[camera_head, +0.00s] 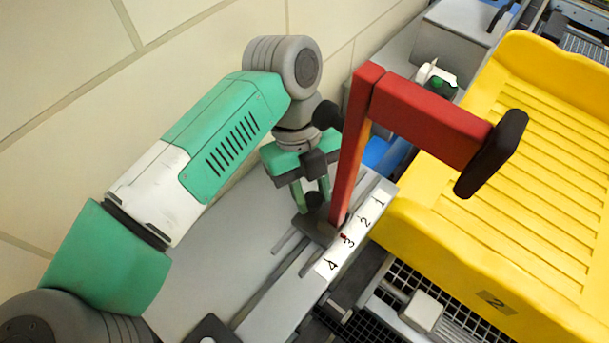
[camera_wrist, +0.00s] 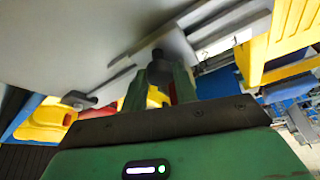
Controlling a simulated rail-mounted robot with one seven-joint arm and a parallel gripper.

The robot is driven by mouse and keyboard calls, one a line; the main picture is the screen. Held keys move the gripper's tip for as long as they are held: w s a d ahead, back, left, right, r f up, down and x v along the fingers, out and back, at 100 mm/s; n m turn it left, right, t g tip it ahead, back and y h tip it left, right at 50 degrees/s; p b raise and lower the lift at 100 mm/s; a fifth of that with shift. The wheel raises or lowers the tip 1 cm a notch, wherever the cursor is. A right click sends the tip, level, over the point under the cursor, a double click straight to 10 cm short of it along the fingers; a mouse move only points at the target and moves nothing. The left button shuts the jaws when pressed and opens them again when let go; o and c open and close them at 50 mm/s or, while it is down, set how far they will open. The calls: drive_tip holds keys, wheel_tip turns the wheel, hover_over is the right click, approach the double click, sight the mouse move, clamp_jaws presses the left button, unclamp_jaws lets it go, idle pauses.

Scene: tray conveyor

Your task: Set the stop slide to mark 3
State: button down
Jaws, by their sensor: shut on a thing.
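The stop slide has a red post (camera_head: 354,140) with a red arm (camera_head: 430,115) ending in a black pad (camera_head: 491,152) over the yellow tray (camera_head: 398,218). Its dark base (camera_head: 318,229) sits on a grey rail beside the white scale (camera_head: 327,268), marked 1 to 4. A small red pointer (camera_head: 344,237) shows beside the 3; its exact alignment is hard to tell. My gripper (camera_head: 312,200) is shut on the slide's black knob, partly hidden by the fingers. In the wrist view the knob (camera_wrist: 158,70) shows between my green fingers (camera_wrist: 160,88).
The tray's wall stands just right of the scale. A dark conveyor grid (camera_head: 455,325) with a light grey block (camera_head: 424,311) lies below it. A tiled wall (camera_head: 60,60) is behind my arm. The grey table (camera_head: 225,275) is mostly clear left of the rail.

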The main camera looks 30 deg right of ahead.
drive_tip(key=c, duration=1.4)
unclamp_jaws()
drive_tip(key=shift+r, duration=0.1)
drive_tip(key=v, duration=0.7)
drive_tip(key=shift+w+d+r, duration=0.1)
drive_tip(key=shift+w+r, duration=0.1)
drive_tip(key=shift+r, duration=0.15)
